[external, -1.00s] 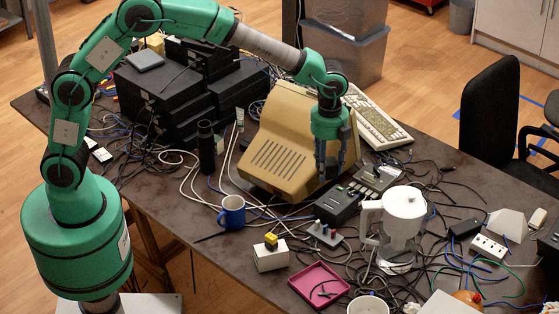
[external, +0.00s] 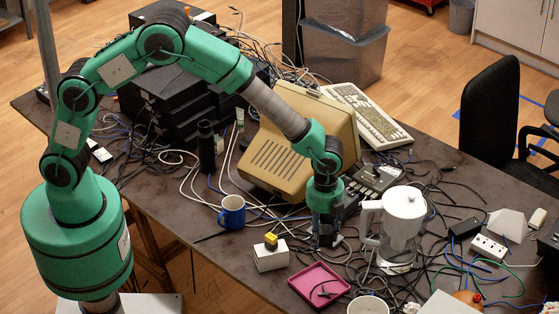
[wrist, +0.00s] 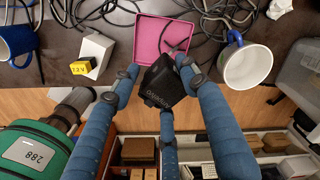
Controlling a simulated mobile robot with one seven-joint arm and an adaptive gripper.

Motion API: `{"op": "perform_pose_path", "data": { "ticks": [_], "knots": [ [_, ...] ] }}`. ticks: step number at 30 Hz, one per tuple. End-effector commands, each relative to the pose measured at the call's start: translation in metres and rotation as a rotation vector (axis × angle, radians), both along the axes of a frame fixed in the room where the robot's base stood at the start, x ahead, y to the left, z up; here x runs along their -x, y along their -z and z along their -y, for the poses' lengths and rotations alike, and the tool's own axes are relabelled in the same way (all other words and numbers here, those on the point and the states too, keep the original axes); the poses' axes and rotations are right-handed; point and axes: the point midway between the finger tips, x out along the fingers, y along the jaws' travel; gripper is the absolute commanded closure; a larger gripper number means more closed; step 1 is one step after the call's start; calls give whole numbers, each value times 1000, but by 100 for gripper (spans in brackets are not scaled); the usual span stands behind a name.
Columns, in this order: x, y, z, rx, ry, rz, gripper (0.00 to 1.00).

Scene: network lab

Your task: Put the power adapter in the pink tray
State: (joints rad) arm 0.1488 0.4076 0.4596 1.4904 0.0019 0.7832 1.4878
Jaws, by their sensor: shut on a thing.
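My gripper (wrist: 163,88) is shut on a black, boxy power adapter (wrist: 163,84), which shows between its blue fingers in the wrist view. In the external view my gripper (external: 326,238) is low over the table, behind the pink tray and right of the white box; the adapter is mostly hidden there by the fingers. The pink tray (external: 301,291) lies near the table's front edge with a small dark cable-like thing in it. In the wrist view the tray (wrist: 150,42) is just beyond the adapter, which overlaps its near part in the picture.
A white box with a yellow-topped piece (external: 271,258) and a blue mug (external: 232,212) stand left of the gripper. A white jug (external: 402,222) stands to its right. A white cup (external: 368,306) is right of the tray. Loose cables lie around.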

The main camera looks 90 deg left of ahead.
Motion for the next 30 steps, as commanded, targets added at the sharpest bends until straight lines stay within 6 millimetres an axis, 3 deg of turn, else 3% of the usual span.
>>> {"op": "perform_pose_path", "data": {
  "ticks": [3,9,30],
  "knots": [
    [1,43,0,0,0,-3,87],
    [0,85,0,0,0,0,87],
    [0,110,0,0,0,0,87]
  ]
}}
